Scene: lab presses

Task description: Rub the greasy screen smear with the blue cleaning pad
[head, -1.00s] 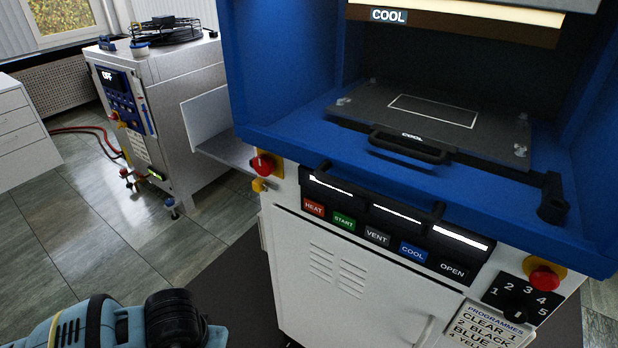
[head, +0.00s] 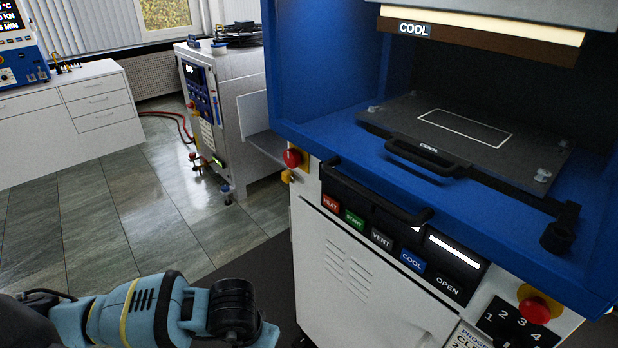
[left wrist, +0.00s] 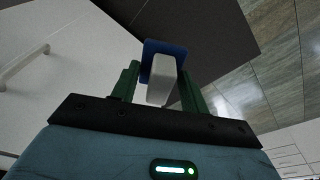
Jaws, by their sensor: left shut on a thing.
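My left gripper (left wrist: 158,84) shows in the left wrist view with its green fingers shut on the white grip of the blue cleaning pad (left wrist: 165,47). The pad's blue face is at the far end, beyond the fingertips, and appears clear of any surface. In the head view my left arm comes in at the bottom left; its gripper and the pad are not visible there. A lit screen (head: 11,17) is on a blue instrument at the far top left, cut by the picture edge. I cannot make out a smear on it. My right gripper is not in view.
The large blue and white press (head: 350,270) fills the right, its black platen (head: 400,120) inside. A grey machine (head: 215,125) with a small display (head: 188,71) stands behind. A white drawer cabinet (head: 75,120) is at the left. The tiled floor (head: 110,215) between is clear.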

